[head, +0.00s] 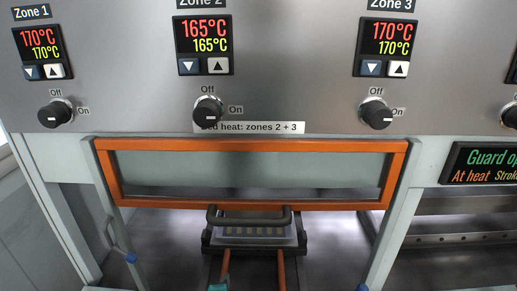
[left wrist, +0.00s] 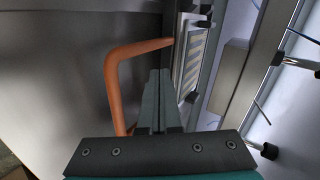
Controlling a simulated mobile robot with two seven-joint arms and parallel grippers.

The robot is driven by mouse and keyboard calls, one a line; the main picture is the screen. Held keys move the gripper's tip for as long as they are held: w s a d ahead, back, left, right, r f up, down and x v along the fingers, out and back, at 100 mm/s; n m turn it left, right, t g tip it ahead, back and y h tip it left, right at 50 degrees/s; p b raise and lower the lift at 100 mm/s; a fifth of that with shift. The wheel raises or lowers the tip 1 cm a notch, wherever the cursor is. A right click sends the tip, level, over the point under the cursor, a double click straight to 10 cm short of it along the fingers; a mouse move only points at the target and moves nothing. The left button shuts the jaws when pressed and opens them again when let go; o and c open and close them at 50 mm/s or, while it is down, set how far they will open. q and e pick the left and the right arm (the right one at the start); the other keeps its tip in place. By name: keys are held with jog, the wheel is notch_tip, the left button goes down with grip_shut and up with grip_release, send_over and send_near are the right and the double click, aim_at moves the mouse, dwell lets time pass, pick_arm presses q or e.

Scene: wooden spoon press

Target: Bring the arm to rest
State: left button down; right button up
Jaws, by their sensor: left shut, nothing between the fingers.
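My left gripper (left wrist: 160,75) is shut and empty in the left wrist view, its two dark fingers side by side. It is close to a bent orange handle (left wrist: 114,85), but I cannot tell whether they touch. In the head view only a small teal piece of my left gripper (head: 219,287) shows at the bottom edge, by the lower end of an orange bar (head: 225,264). My right gripper is not in view.
An orange-framed guard window (head: 250,204) is above a tray (head: 254,241) with a dark bar handle (head: 249,219). Pale strips lie in the tray. The panel reads 170, 165 and 170°C. A display (head: 485,163) reads "Guard op", cut off, and "At heat".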

pick_arm(q)
jog(key=s+a+r+n+g, duration=0.1)
jog(key=s+a+n+g, duration=0.15)
jog(key=s+n, duration=0.45)
jog(key=s+a+r+n+g, duration=0.2)
jog(key=s+n+g, duration=0.1)
jog(key=s, duration=0.8)
jog(key=s+a+r+n+g, duration=0.1)
jog(key=s+a+n+g, duration=0.2)
jog(key=s, duration=0.6)
notch_tip(320, 180, down, 27)
jog(key=s+n+b, duration=0.1)
jog(key=b, duration=0.6)
jog(key=s+a+f+g+b, duration=0.1)
jog(key=s+f+b, duration=0.3)
jog(key=s+f, duration=0.4)
jog(key=s+a+f+g+b, duration=0.1)
jog(key=s+f+b, duration=0.2)
jog(key=s+f, duration=0.5)
notch_tip(320, 180, down, 7)
jog(key=shift+s+f+b, duration=0.1)
jog(key=shift+s+b, duration=0.05)
jog(key=shift+b, duration=0.25)
